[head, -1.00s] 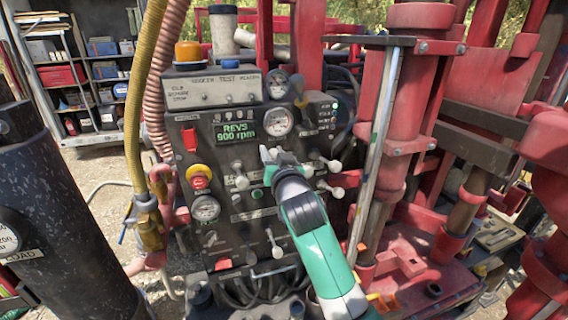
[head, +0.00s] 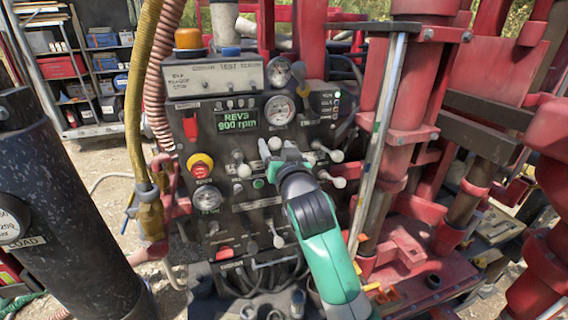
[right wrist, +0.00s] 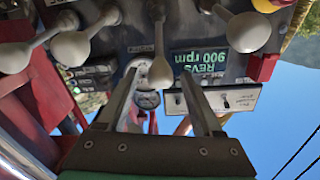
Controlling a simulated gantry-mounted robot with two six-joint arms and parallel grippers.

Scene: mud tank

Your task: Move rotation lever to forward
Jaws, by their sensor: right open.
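A dark control panel (head: 230,105) carries several levers with pale round knobs. My right gripper (head: 277,147) is in front of the panel's middle, below the green "REVS 900 rpm" display (head: 237,121). In the right wrist view, which is upside down, the right gripper (right wrist: 159,78) is open. A pale lever knob (right wrist: 161,72) shows between its two fingers, with no clear contact. Two pale lever knobs (head: 336,155) (head: 338,181) stick out to the right of the gripper. Lever labels are too small to read, so I cannot tell which is the rotation lever. My left gripper is out of view.
A black cylinder (head: 75,210) with a LOAD gauge stands at the left. Yellow and pink hoses (head: 137,100) hang beside the panel. Red machinery (head: 410,120) and a metal rod stand close on the right. A lower lever (head: 277,240) sits under the gripper.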

